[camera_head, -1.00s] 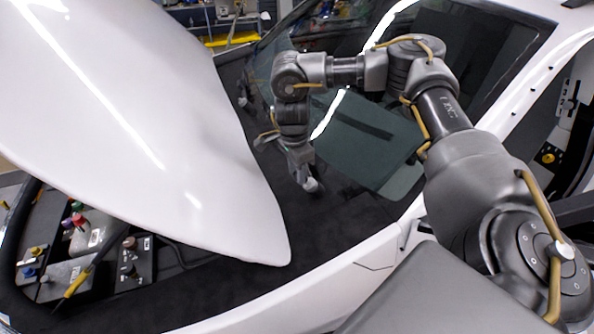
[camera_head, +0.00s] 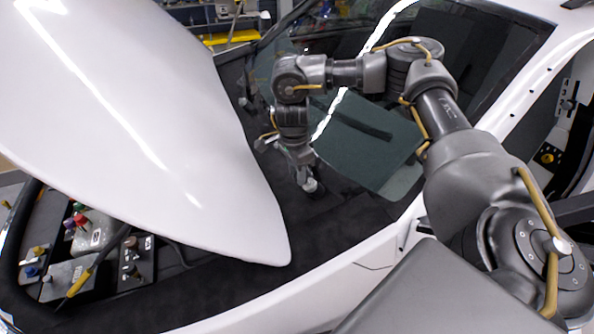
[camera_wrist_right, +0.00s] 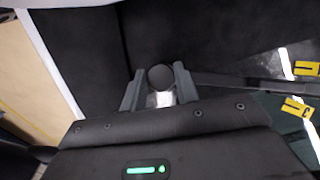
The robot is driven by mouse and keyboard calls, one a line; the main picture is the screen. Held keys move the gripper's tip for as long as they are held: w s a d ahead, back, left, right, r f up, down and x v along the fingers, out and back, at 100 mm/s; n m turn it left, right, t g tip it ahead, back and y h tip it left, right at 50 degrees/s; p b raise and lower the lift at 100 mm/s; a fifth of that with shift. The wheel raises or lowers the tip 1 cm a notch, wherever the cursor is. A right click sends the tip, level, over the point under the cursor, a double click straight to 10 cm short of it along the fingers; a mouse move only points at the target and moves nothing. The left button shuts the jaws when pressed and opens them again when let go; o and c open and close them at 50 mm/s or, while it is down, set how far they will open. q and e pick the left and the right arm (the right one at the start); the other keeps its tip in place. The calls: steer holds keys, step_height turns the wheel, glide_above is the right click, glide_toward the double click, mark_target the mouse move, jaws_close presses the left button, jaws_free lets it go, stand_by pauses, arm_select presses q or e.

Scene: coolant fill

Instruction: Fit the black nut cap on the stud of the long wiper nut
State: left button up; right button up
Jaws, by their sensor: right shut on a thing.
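My right gripper (camera_head: 310,186) reaches down to the black cowl beside the windshield base. In the right wrist view its two fingers (camera_wrist_right: 158,88) stand either side of a round dark cap (camera_wrist_right: 160,76), which I take as the black nut cap. A silvery piece (camera_wrist_right: 160,99) shows just below the cap in the picture, between the fingers. I cannot tell whether it is the long wiper nut. The stud is not visible, and I cannot tell whether the cap touches it. In the head view only a small pale spot shows at the fingertips. My left gripper is out of view.
The raised white hood (camera_head: 150,130) covers the left side. A dark wiper arm (camera_wrist_right: 250,82) runs right from beside the fingers. The windshield (camera_head: 370,140) lies beyond the cowl. Engine-bay parts with coloured caps (camera_head: 80,220) sit at lower left.

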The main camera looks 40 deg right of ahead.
steer(key=shift+s+d+f+b, duration=0.15)
steer(key=shift+d+f+b, duration=0.45)
steer(key=shift+f, duration=0.35)
stand_by(0.5)
steer(key=o, duration=1)
steer(key=shift+d, duration=0.1)
steer(key=shift+o, duration=0.2)
step_height(320, 180, up, 11)
steer(key=b, duration=0.1)
steer(key=shift+a+f, duration=0.15)
steer(key=shift+a, duration=0.2)
